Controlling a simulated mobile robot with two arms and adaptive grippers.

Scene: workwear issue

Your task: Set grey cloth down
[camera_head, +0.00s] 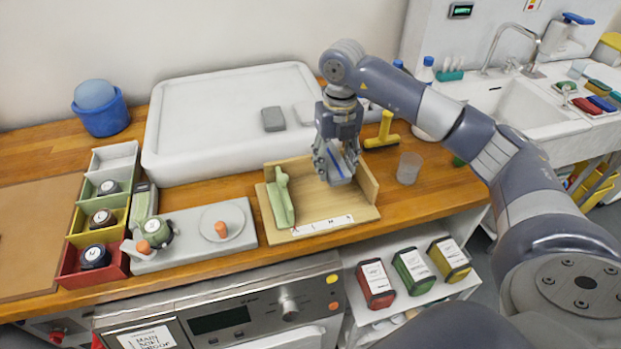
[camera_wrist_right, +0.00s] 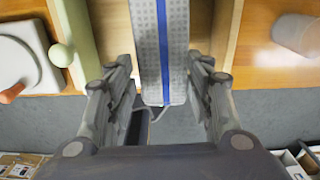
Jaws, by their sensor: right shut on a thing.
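The grey cloth (camera_wrist_right: 150,45) is a folded strip with a blue stripe. In the wrist view it lies between the fingers of my right gripper (camera_wrist_right: 160,85), which is shut on it. In the head view my right gripper (camera_head: 336,165) points down over the right half of a shallow wooden tray (camera_head: 363,212), and the cloth (camera_head: 340,172) shows partly below the fingers. I cannot tell whether the cloth touches the tray floor. My left gripper is not in view.
A clear cup (camera_head: 409,168) and a yellow tool (camera_head: 382,132) are to the right. A grey board (camera_head: 240,236) lies left of the tray.

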